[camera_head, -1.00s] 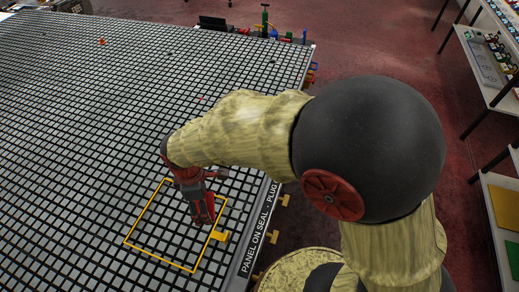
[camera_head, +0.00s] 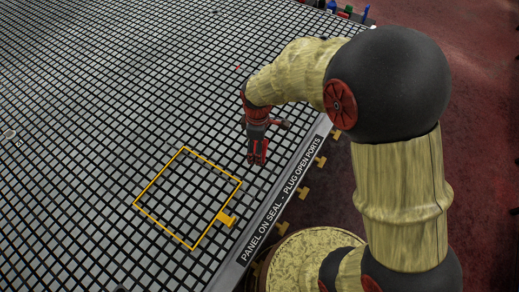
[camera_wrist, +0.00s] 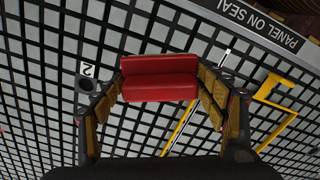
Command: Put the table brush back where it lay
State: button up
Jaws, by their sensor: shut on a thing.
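My gripper (camera_head: 257,150) hangs over the grid table (camera_head: 110,120), near its right edge and up and right of the yellow outline. In the wrist view its two fingers are closed on a red block-shaped thing (camera_wrist: 160,78), which I take to be the table brush. The red thing lies crosswise between the fingertips. Any bristles are hidden from this angle. In the head view the held thing is small and hard to tell from the red parts of the gripper. I cannot tell its exact height over the grid.
A yellow square outline (camera_head: 161,174) with a yellow tab (camera_head: 228,219) lies on the grid at the lower middle. A lettered edge strip (camera_head: 280,205) borders the table. A port marked 2 (camera_wrist: 88,83) shows beside the gripper. The grid to the left is mostly clear.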

jog(key=w+f, duration=0.3)
jog(key=f, duration=0.1)
jog(key=shift+d+b, duration=0.3)
jog(key=shift+w+f+b, duration=0.15)
jog(key=shift+f, duration=0.7)
jog(key=shift+w+f+b, duration=0.1)
jog(key=shift+f+b, duration=0.05)
jog(key=shift+f, duration=0.7)
jog(key=shift+f, duration=0.2)
jog(key=o, duration=1.2)
jog(key=shift+r, duration=0.15)
notch_tip(320, 180, up, 12)
jog(key=shift+r+p, duration=0.15)
jog(key=shift+p, duration=0.85)
